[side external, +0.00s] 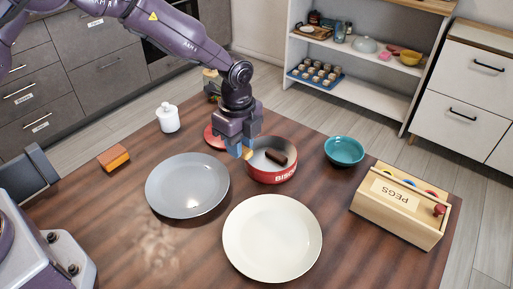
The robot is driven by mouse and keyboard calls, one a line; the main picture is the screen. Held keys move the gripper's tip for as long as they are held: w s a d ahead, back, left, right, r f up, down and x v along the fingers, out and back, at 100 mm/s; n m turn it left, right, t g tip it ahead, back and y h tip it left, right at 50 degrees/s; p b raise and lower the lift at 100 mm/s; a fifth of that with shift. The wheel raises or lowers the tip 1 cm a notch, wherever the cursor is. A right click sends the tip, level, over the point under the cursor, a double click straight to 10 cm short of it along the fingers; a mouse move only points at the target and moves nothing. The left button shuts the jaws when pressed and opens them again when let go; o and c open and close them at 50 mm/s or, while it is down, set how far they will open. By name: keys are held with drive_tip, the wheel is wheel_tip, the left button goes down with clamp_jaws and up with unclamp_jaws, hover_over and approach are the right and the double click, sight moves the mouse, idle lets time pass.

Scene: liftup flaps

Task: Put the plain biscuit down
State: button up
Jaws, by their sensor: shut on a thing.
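My gripper (245,152) points down at the left rim of a red biscuit tin (272,176), just above and beside it. It is shut on a small yellowish piece, which appears to be the plain biscuit (248,154); the fingers hide most of it. A dark brown biscuit (276,157) lies in the open tin. A grey plate (187,186) lies to the left of the tin and is empty. A cream plate (272,238) lies in front of the tin and is empty.
A red disc (214,138) lies behind my gripper. A white bottle (168,118) and an orange-brown block (114,158) are at the left. The table's front left is clear.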

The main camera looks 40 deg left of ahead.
drive_tip(key=s+a+r, duration=0.2)
drive_tip(key=s+r, duration=0.1)
drive_tip(key=s, duration=0.3)
drive_tip(key=s+d+r+m, duration=0.2)
drive_tip(key=s+d+m, duration=0.1)
drive_tip(key=s+d, duration=0.4)
hover_over(272, 237)
drive_tip(key=shift+m, duration=0.4)
drive_tip(key=f, duration=1)
drive_tip(key=shift+s+a+f, duration=0.2)
drive_tip(key=shift+w+d+f, duration=0.1)
drive_tip(key=shift+w+f, duration=0.05)
drive_tip(key=shift+f, duration=0.1)
drive_tip(key=shift+w+d+f, duration=0.1)
drive_tip(key=shift+f, duration=1.55)
drive_tip(key=shift+f, duration=0.15)
